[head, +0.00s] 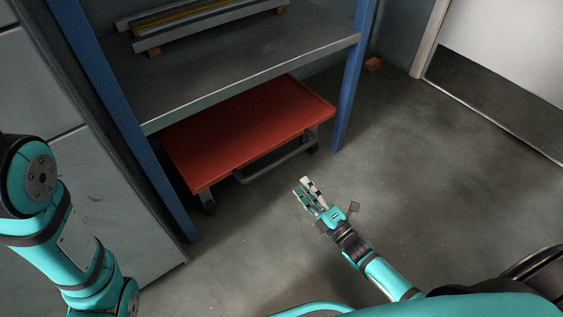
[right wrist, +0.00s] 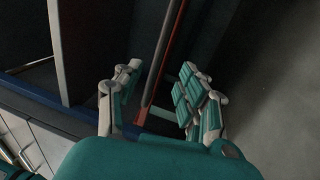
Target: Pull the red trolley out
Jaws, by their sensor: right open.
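The red trolley (head: 240,135) stands low under the grey shelf, between the blue posts, with its front part showing past the shelf edge. A grey handle bar (head: 277,166) runs along its front, below the red top. My right gripper (head: 308,187) is open and empty in front of the trolley, apart from the handle in the head view. In the right wrist view, a thin red edge (right wrist: 167,55), which looks like the trolley's, runs between the open fingers (right wrist: 155,90). My left arm is at the left of the head view; its gripper is out of frame.
The grey shelf (head: 230,65) above the trolley carries long metal bars (head: 205,22). Blue posts (head: 348,85) flank the trolley. A grey cabinet (head: 75,165) stands at the left. The concrete floor (head: 430,170) in front and to the right is clear.

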